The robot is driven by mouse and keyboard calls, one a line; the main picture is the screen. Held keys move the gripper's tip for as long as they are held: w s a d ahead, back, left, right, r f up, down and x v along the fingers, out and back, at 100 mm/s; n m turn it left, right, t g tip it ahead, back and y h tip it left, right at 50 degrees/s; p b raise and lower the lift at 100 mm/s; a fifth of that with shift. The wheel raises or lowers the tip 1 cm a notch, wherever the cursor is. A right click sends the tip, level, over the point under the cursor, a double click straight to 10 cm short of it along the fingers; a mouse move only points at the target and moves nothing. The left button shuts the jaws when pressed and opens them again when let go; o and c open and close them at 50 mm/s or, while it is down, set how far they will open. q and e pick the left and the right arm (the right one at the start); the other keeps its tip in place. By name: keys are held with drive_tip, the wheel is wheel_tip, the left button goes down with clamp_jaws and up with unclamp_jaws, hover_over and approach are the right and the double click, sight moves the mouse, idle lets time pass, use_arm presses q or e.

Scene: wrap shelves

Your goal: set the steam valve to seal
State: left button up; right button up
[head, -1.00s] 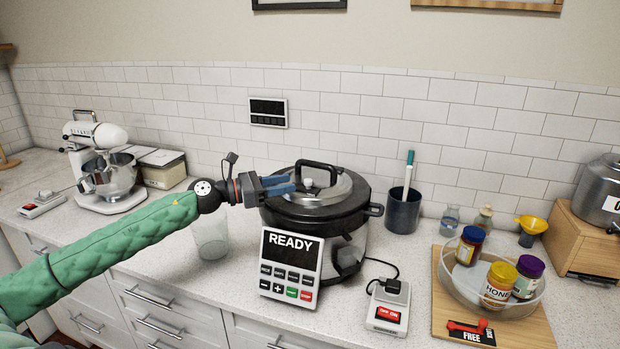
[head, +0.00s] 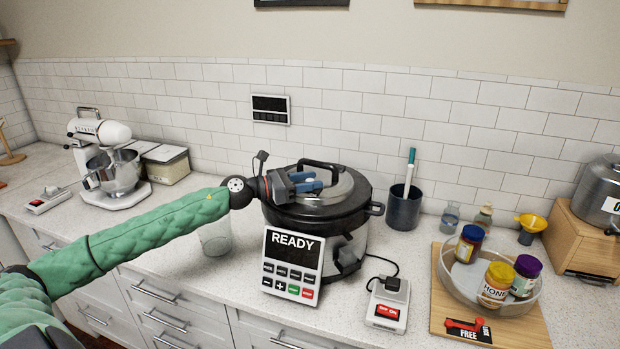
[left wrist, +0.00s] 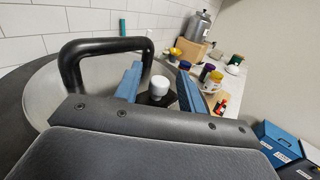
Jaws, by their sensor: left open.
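The pressure cooker (head: 345,225) stands on the counter with its dark lid and curved black handle (head: 318,166). Its panel (head: 291,266) reads READY. The steam valve (left wrist: 159,86) shows in the left wrist view as a white-capped knob on a black base. My left gripper (head: 318,184) is open above the lid. In the left wrist view its two blue fingers (left wrist: 158,80) stand on either side of the valve, with a gap on each side. I cannot tell which way the valve is set; my gripper hides it in the head view. My right gripper is not in view.
A glass (head: 215,238) stands left of the cooker. A dark cup (head: 403,208) with a pen stands behind right. A switch box (head: 388,306) and a board with a tray of jars (head: 493,283) lie to the right. The lid handle rises close to my left gripper.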

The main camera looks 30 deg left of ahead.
use_arm(q)
drive_tip(key=shift+w+d, duration=0.1)
drive_tip(key=shift+w, duration=0.1)
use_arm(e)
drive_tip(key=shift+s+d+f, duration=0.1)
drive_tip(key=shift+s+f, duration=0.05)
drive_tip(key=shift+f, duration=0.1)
use_arm(q)
clamp_jaws()
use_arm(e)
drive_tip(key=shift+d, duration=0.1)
